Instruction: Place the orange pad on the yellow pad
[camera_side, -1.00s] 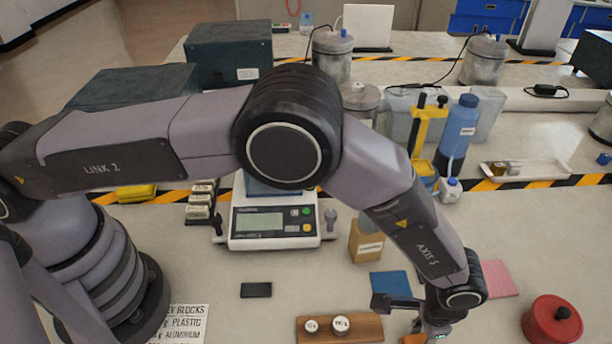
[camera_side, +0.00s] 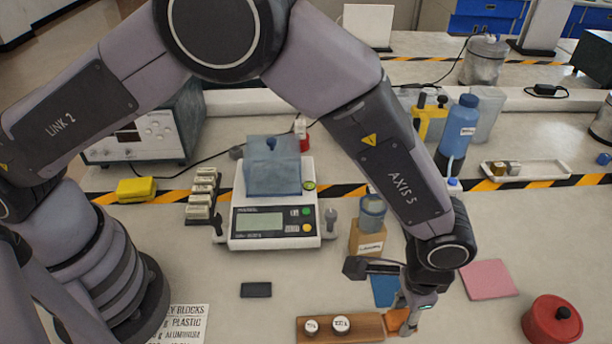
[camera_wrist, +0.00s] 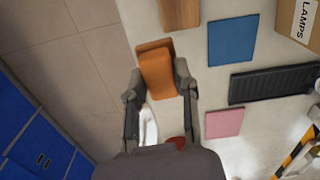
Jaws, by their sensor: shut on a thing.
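The orange pad (camera_side: 398,320) is at the front of the bench, right of the wooden board. It also shows in the wrist view (camera_wrist: 157,72), between my fingertips. My gripper (camera_side: 404,304) is shut on it, with a finger on each side (camera_wrist: 160,84). The pad looks tilted; I cannot tell how far it is off the bench. A yellow block-like thing (camera_side: 136,190) lies at the far left by the striped tape. I cannot tell whether it is the yellow pad; no other flat yellow pad shows.
A blue pad (camera_wrist: 233,40) and a pink pad (camera_side: 488,279) lie nearby. The wooden board (camera_side: 366,328) holds two white-topped pieces. A red pot (camera_side: 552,320) stands right. The scale (camera_side: 274,228) and a cardboard box (camera_side: 367,240) stand behind. Bench left of the scale's front is mostly clear.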

